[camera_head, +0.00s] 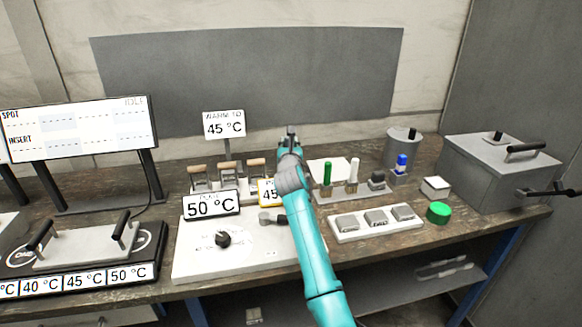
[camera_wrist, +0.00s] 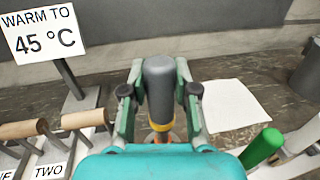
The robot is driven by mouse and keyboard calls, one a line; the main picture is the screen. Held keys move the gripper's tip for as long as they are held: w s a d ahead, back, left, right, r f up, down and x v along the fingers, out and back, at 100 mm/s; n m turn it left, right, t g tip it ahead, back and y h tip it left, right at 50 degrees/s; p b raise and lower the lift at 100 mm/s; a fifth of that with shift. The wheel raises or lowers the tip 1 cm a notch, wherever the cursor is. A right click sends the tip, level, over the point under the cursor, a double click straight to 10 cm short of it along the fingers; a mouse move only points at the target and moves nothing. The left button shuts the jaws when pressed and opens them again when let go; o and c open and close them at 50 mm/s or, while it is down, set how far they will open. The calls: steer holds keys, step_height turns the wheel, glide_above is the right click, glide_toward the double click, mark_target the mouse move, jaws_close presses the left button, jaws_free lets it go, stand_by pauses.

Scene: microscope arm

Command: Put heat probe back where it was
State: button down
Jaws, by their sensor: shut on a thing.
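My gripper (camera_wrist: 157,92) is shut on the heat probe (camera_wrist: 160,75), a grey rounded cylinder with a yellow ring lower down and an orange part under it. The probe stands roughly upright between the two fingers in the wrist view; its lower end is hidden by my gripper. In the head view my gripper (camera_head: 291,145) is over the back of the bench, right of the "WARM TO 45 °C" sign (camera_head: 224,124), which also shows in the wrist view (camera_wrist: 40,33). I cannot tell whether the probe touches anything below.
Wooden-handled tools (camera_head: 228,169) stand in a labelled rack left of my gripper. A white sheet (camera_wrist: 232,105) lies on the bench to the right. A green-capped item (camera_head: 327,174) stands right of my arm. A hot plate (camera_head: 190,254) with a "50 °C" card (camera_head: 211,204) is in front.

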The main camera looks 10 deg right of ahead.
steer(key=shift+a+f, duration=0.1)
steer(key=shift+f, duration=3)
steer(key=c, duration=0.9)
jaws_free()
steer(key=shift+f, duration=0.15)
steer(key=shift+s, duration=0.1)
steer(key=shift+s+a, duration=0.1)
steer(key=shift+s, duration=0.25)
steer(key=s, duration=0.3)
steer(key=s+a, duration=0.1)
steer(key=s, duration=0.3)
steer(key=s+a, duration=0.1)
steer(key=s, duration=0.3)
